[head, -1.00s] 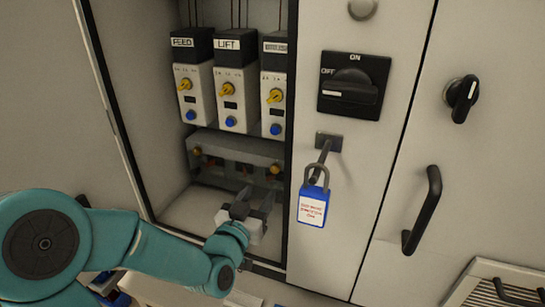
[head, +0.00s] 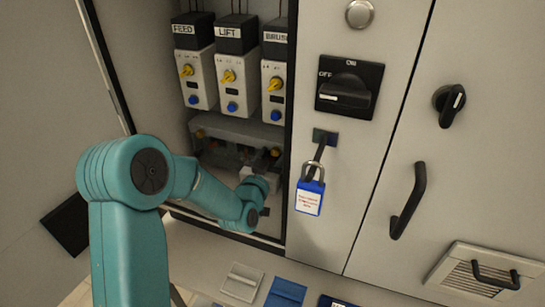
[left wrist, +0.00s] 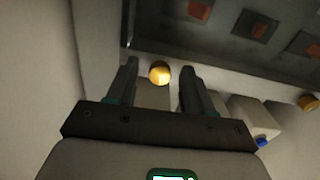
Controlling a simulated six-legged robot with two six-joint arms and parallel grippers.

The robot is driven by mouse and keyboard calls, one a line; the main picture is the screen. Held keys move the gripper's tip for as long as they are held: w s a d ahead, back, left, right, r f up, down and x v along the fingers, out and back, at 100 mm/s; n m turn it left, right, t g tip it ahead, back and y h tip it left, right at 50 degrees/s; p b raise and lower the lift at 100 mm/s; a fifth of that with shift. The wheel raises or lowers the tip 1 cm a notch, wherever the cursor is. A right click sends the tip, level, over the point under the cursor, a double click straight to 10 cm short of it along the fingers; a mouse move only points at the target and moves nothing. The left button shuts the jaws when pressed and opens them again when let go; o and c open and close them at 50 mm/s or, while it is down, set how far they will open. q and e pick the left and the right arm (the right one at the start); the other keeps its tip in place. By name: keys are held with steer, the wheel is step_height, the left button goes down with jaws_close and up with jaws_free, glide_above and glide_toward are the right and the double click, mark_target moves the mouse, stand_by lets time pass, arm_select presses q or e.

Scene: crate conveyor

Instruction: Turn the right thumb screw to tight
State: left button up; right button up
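The right thumb screw (head: 277,152) is a small brass knob at the right end of the grey block low in the cabinet. The left thumb screw (head: 199,133) is at the block's other end. My left gripper (head: 264,158) reaches into the cabinet, close to the right screw. In the left wrist view, my left gripper (left wrist: 159,70) is open, with a brass knob (left wrist: 159,73) between its fingertips. Gaps show on both sides. That view looks inverted, so this is most likely the right screw; the other knob (left wrist: 308,102) is at the right edge. My right gripper is not in view.
FEED, LIFT and a third module (head: 273,88) hang above the block. The cabinet's right edge is close beside my gripper. A blue padlock (head: 309,196) hangs on the panel to the right, below the black OFF/ON switch (head: 347,90).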

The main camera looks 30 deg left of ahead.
arm_select(q)
jaws_close()
steer(key=b, duration=0.1)
steer(key=m+b, duration=0.1)
steer(key=b, duration=0.1)
steer(key=shift+f+m, duration=0.25)
steer(key=shift+m, duration=0.05)
steer(key=shift+m+b, duration=0.4)
steer(key=shift+b, duration=0.25)
steer(key=shift+r+m, duration=0.25)
steer(key=shift+m, duration=0.05)
steer(key=shift+o, duration=0.3)
jaws_free()
steer(key=shift+s, duration=0.1)
